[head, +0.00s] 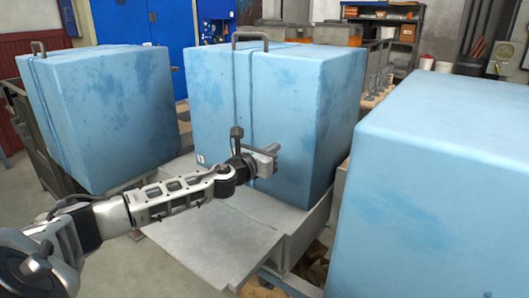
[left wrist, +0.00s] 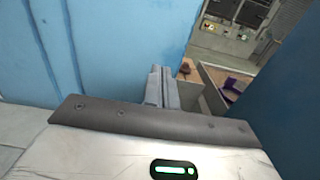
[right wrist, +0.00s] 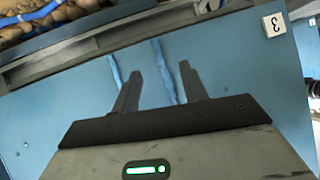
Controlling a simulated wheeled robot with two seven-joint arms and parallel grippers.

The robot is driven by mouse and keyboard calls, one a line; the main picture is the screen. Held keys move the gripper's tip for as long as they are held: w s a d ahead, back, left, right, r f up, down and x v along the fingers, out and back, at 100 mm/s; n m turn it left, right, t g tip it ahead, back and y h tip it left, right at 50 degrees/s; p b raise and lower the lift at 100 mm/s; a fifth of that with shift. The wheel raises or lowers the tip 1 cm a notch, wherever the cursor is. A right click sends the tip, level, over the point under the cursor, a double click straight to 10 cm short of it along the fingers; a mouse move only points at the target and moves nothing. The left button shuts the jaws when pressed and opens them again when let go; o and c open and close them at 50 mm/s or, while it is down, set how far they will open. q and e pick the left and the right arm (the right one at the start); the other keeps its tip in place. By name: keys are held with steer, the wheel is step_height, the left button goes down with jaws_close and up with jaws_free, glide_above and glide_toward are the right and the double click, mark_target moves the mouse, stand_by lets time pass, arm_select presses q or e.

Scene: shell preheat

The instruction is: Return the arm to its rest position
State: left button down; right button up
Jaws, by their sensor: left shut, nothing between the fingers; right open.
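My left arm reaches in from the lower left in the head view, stretched out in front of the middle blue block (head: 290,100). Its gripper (head: 272,157) is in front of that block's face; I cannot tell whether it touches. In the left wrist view the left gripper (left wrist: 163,74) has its fingers together with nothing between them, beside a blue face (left wrist: 120,45). My right gripper (right wrist: 158,75) shows only in the right wrist view. Its fingers are apart and empty, over a blue face (right wrist: 235,65) with a white tag marked 3 (right wrist: 274,25).
A grey metal shelf (head: 215,235) lies under my left arm. Another blue block (head: 105,110) stands at the left and a large one (head: 440,190) fills the right. Blue cabinet doors (head: 145,25) and a shelf rack (head: 385,25) are behind. Bare floor shows at the lower left.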

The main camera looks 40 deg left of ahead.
arm_select(q)
steer(key=shift+s, duration=1.2)
steer(key=s+d+f+n+g+y, duration=0.2)
steer(key=s+d+f+n+g, duration=0.4)
steer(key=s+d+f+n, duration=1)
steer(key=s+d+f+n+g+h, duration=0.2)
steer(key=s+d+n+g, duration=0.15)
steer(key=s+n, duration=0.55)
steer(key=s+d+f+n+g+h, duration=0.1)
steer(key=s+d+f+n+g, duration=0.3)
steer(key=s+n, duration=0.5)
steer(key=w+d+r+t+h+p, duration=0.1)
steer(key=w+d+t+h+p, duration=0.2)
steer(key=w+d+t, duration=0.2)
steer(key=shift+w+d+m+t, duration=0.3)
steer(key=shift+d+m+t, duration=0.15)
steer(key=shift+t, duration=0.1)
arm_select(e)
steer(key=shift+s+d+r+g, duration=0.2)
steer(key=shift+r+g, duration=0.1)
steer(key=shift+r, duration=0.25)
